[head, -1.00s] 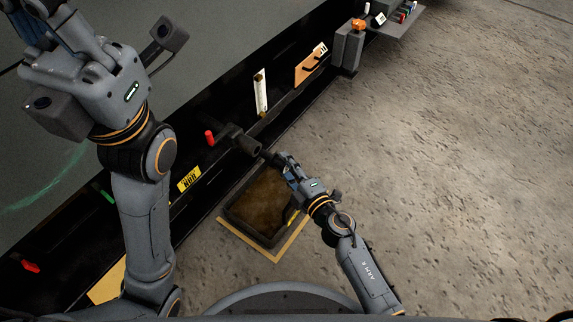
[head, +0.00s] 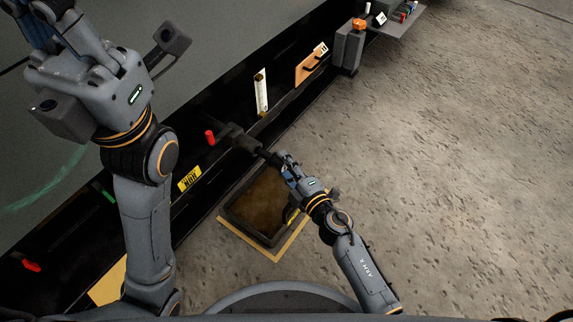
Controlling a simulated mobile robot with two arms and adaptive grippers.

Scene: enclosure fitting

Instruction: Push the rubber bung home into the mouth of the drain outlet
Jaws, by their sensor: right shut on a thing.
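The drain outlet (head: 246,144) is a dark, stubby pipe sticking out of the black panel, pointing down and right. My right gripper (head: 279,160) is at its mouth, shut on the rubber bung (head: 269,155), a small dark piece in line with the outlet. The bung and outlet are both nearly black, so I cannot tell how deep the bung sits, or whether it only touches the mouth. My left gripper (head: 62,22) is partly in view at the top left, far from the outlet. Its fingertips are cut off by the frame.
A dark tray (head: 238,222) with a brown bottom stands on the floor below the outlet, inside a yellow outline. A red handle (head: 210,137) is left of the outlet. A yellow label (head: 189,179) is on the panel. The concrete floor to the right is clear.

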